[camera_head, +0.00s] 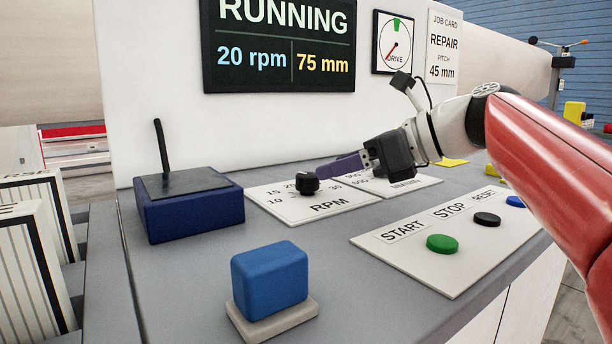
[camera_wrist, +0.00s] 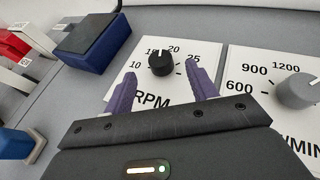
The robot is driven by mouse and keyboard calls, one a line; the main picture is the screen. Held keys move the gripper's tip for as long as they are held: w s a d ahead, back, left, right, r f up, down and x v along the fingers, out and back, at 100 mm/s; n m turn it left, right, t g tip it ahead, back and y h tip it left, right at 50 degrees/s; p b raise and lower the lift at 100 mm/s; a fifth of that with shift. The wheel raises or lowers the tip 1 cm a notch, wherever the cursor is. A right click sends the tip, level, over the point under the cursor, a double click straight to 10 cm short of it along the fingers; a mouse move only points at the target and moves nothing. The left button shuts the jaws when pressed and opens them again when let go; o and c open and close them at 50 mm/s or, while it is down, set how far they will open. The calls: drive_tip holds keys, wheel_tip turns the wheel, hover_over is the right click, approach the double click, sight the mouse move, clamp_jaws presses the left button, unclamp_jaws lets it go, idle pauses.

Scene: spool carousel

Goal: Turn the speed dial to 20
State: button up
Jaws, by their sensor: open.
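The speed dial is a black knob (camera_head: 307,183) on a white plate marked RPM, and in the wrist view the knob (camera_wrist: 161,65) has a small white mark at its top, near the 15 and 20 labels. The screen (camera_head: 280,50) reads RUNNING, 20 rpm and 75 mm. My gripper (camera_head: 322,175) is at the right of the knob in the head view. In the wrist view my gripper (camera_wrist: 160,75) is open, its purple fingers spread to either side of the knob, just short of it. I cannot tell whether a finger touches it.
A grey knob (camera_wrist: 297,91) stands on the plate to the right. Green (camera_head: 443,244), black (camera_head: 487,219) and blue (camera_head: 515,201) buttons are on the front panel. A dark blue box with a lever (camera_head: 195,213) is at left, and a blue block (camera_head: 270,280) is in front.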

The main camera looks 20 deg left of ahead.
sight(308, 175)
drive_tip(key=x, duration=0.6)
drive_tip(key=shift+w+a, duration=0.1)
drive_tip(key=shift+a, duration=0.25)
drive_tip(key=c, duration=1)
drive_tip(key=shift+r+m+t+p, duration=0.15)
drive_tip(key=shift+m+t+p, duration=0.5)
drive_tip(key=shift+m+t, duration=0.2)
drive_tip(key=shift+f+m+t+h+p, duration=0.2)
drive_tip(key=shift+m+t+h+p, duration=0.1)
drive_tip(key=shift+m+t+h, duration=0.4)
drive_tip(key=o, duration=1)
drive_tip(key=shift+v, duration=3.9)
